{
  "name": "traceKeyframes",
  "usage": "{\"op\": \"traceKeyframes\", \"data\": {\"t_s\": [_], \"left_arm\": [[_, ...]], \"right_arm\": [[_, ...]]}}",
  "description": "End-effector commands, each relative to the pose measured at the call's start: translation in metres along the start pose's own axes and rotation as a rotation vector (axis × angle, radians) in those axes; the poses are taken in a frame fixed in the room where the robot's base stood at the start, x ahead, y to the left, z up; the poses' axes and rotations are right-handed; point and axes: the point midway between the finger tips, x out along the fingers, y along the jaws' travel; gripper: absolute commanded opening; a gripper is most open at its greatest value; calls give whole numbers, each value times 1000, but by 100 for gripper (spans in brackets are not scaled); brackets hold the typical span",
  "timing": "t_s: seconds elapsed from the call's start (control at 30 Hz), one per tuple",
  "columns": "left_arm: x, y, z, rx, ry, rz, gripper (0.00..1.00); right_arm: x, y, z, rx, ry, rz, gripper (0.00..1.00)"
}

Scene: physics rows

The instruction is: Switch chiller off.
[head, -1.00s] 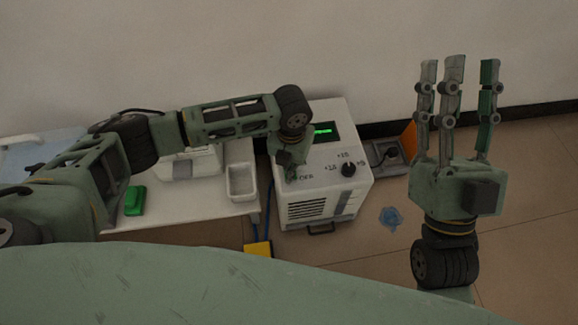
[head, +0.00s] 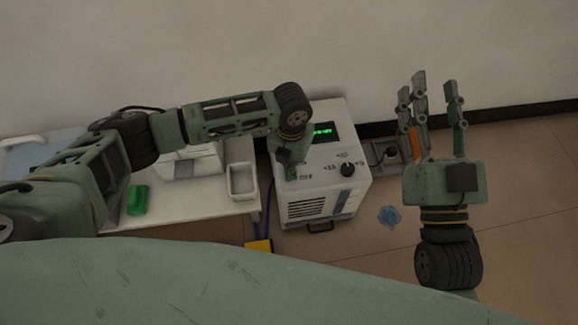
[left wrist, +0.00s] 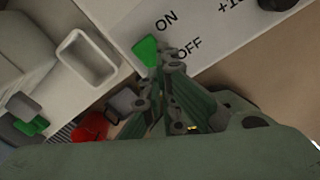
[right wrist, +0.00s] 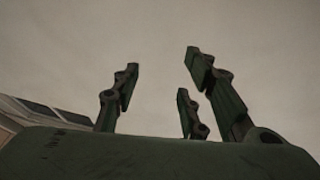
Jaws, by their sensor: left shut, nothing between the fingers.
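The chiller (head: 325,182) is a white box on the floor against the wall, its display (head: 322,131) lit green. Its panel has a black knob (head: 347,169) with printed labels. In the left wrist view, ON and OFF are printed beside a bright green piece (left wrist: 145,50) that looks like the lit switch; fingers partly cover it. My left gripper (head: 290,171) is shut and empty, its fingertips (left wrist: 162,68) at that green piece; I cannot tell whether they touch. My right gripper (head: 432,100) is open and empty, fingers up, right of the chiller.
A white table with an empty white tray (head: 242,196) and a green block (head: 138,199) stands left of the chiller. A yellow object (head: 259,247) with a blue cable is by the table edge. A blue crumpled thing (head: 389,216) lies on the open floor to the right.

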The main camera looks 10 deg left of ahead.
Motion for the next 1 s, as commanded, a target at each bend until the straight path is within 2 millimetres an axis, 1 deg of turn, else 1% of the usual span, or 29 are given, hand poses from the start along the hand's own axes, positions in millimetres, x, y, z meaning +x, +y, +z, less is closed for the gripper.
{"op": "traceKeyframes", "data": {"t_s": [0.47,1.0], "left_arm": [[-8,0,0,0,0,0,0],[-16,0,0,0,0,0,0]], "right_arm": [[-6,5,37,-6,-195,10,40],[-22,11,78,-11,-416,23,40]]}}
